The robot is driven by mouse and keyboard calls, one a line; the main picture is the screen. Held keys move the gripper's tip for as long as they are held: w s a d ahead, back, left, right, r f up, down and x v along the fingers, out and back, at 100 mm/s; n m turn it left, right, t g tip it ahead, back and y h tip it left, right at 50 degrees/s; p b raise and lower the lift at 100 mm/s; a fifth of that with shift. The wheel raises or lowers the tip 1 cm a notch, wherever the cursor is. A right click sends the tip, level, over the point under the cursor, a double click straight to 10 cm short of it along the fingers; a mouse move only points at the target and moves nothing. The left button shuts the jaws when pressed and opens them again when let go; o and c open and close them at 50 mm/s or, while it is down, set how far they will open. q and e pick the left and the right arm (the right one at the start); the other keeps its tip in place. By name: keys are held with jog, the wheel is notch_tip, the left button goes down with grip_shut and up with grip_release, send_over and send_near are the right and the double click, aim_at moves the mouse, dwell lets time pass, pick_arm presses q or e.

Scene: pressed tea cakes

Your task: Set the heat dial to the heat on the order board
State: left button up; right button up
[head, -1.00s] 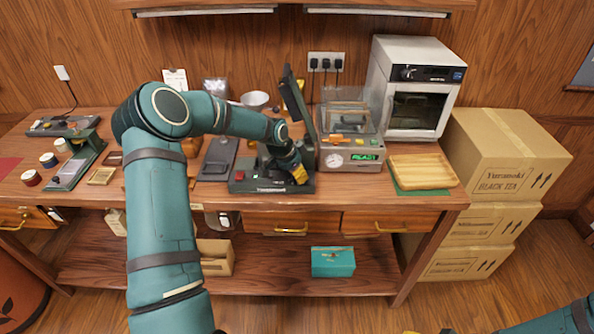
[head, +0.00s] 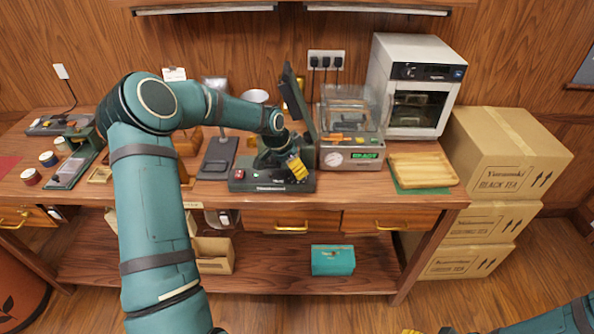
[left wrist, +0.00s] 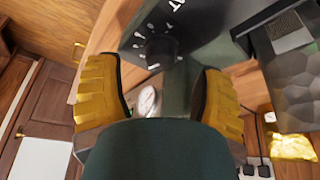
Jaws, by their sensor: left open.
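The heat dial (left wrist: 160,47) is a dark round knob on the dark face of a device, with white marks around it, in the left wrist view. In the head view the dark press-like machine (head: 250,184) stands on the bench with its lid raised; my left gripper (head: 297,168) is at its right front and hides part of it. In the wrist view my left gripper (left wrist: 154,75) is open and empty. Its yellow fingers are on either side of the dial in the picture; contact cannot be told. My right gripper (head: 410,331) barely shows at the bottom edge.
A clear-lidded machine (head: 352,158) with a gauge and green display stands to the right. Beyond it are a white oven (head: 440,60) and a wooden tray (head: 424,170). A white card (head: 174,74) hangs on the back wall; its writing is unreadable. Cartons (head: 507,155) are stacked at right.

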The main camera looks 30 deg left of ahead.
pick_arm(q)
jog(key=v, duration=0.8)
jog(key=shift+r, duration=0.3)
jog(key=shift+s, duration=0.15)
